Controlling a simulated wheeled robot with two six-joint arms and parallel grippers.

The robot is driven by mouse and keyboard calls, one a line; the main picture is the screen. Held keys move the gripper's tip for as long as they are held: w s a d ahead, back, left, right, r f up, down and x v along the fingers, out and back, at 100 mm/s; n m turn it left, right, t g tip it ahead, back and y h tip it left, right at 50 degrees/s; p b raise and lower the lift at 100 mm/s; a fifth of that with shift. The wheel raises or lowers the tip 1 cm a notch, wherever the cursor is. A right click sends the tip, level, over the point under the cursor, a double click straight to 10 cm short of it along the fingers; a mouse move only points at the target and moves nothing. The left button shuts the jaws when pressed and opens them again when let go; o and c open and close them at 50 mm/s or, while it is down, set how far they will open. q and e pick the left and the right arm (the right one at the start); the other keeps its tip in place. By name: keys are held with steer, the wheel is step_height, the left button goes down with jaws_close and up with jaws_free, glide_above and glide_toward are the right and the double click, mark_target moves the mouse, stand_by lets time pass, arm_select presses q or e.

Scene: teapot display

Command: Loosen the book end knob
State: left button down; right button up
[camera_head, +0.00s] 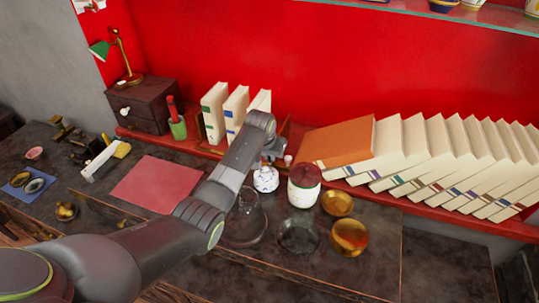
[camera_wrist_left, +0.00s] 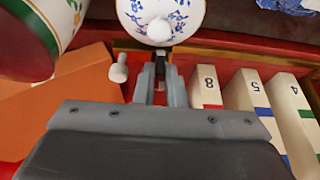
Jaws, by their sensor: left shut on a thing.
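My left gripper (camera_head: 268,158) reaches the red shelf at the right end of the upright white books (camera_head: 236,110). In the left wrist view its fingers (camera_wrist_left: 160,82) are shut on a small part in front of the wooden book end (camera_wrist_left: 204,62), which I take to be the book end knob. The fingers hide most of it, so its turn cannot be told. A separate white peg (camera_wrist_left: 119,70) stands just left of the fingers there, and it also shows in the head view (camera_head: 288,159). The wooden book end shows partly behind my wrist in the head view (camera_head: 284,138). My right gripper is not in view.
A blue-and-white lidded pot (camera_head: 265,180) stands close in front of my gripper. A red-lidded jar (camera_head: 304,188), amber bowls (camera_head: 349,238) and glass dishes (camera_head: 298,237) crowd the table nearby. An orange book (camera_head: 345,140) and several leaning books fill the shelf to the right.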

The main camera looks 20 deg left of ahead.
arm_select(q)
steer(key=shift+s+f, duration=0.1)
steer(key=shift+f, duration=0.05)
steer(key=c, duration=1.4)
jaws_free()
steer(key=b+v, duration=0.1)
steer(key=v, duration=1.6)
steer(key=shift+r, duration=0.35)
